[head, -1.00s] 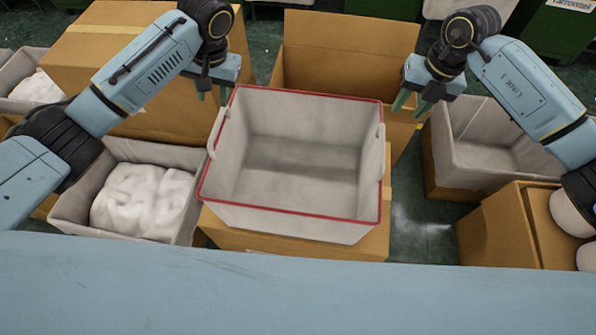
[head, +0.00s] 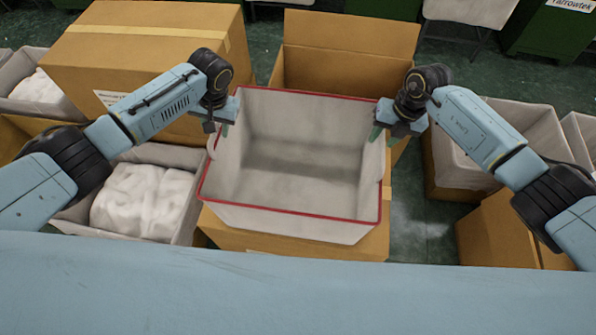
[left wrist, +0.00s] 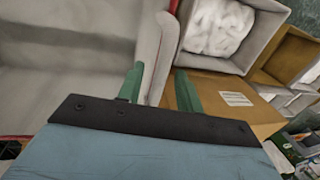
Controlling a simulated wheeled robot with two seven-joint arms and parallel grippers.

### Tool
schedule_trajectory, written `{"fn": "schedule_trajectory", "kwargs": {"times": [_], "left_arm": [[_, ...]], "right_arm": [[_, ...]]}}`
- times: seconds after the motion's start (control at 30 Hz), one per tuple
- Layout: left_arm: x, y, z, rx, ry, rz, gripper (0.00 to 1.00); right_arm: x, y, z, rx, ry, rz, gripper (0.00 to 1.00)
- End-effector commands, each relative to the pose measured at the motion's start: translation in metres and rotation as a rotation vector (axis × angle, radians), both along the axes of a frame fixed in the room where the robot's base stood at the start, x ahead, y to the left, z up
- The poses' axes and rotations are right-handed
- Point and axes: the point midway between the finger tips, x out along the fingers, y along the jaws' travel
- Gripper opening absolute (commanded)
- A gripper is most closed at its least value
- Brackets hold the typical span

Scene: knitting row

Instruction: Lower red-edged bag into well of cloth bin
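The red-edged bag (head: 300,222), pale grey, open-topped and empty, stands upright over a cardboard box in the middle of the head view. My left gripper (head: 218,130) is at its left rim. In the left wrist view, the open green fingers (left wrist: 160,74) stand either side of the bag's side wall and handle (left wrist: 152,50), with a gap. My right gripper (head: 384,136) is at the bag's right rim near the handle; its fingers look apart. An empty grey cloth bin (head: 450,160) stands to the right, partly hidden by my right arm.
A cloth bin (head: 68,215) with white fluffy material (head: 143,202) is to the left. A closed cardboard box (head: 140,55) stands behind it, and an open cardboard box (head: 345,60) is behind the bag. Green floor (head: 418,225) shows between the bag and the right bin.

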Motion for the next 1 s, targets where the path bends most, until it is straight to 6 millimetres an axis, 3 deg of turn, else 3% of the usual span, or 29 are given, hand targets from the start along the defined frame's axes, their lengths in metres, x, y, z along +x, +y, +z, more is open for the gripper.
{"fn": "schedule_trajectory", "kwargs": {"times": [0.13,0.43,0.73,1.0], "left_arm": [[-0.0001,0.0018,-0.0091,0.0,0.0,0.0,0.35],[-0.0002,0.0019,-0.0107,0.0,0.0,0.0,0.35],[-0.0001,0.0019,-0.0105,0.0,0.0,0.0,0.0],[-0.0001,0.002,-0.0104,0.0,0.0,0.0,0.0]], "right_arm": [[-0.0003,0.0017,-0.0095,0.0,0.001,-0.001,0.36],[-0.0001,0.002,-0.011,-0.001,0.0,0.0,0.36],[0.0,0.0019,-0.0107,0.0,0.0,0.0,0.0],[0.0,0.0019,-0.0104,0.0,-0.001,0.0,0.0]]}}
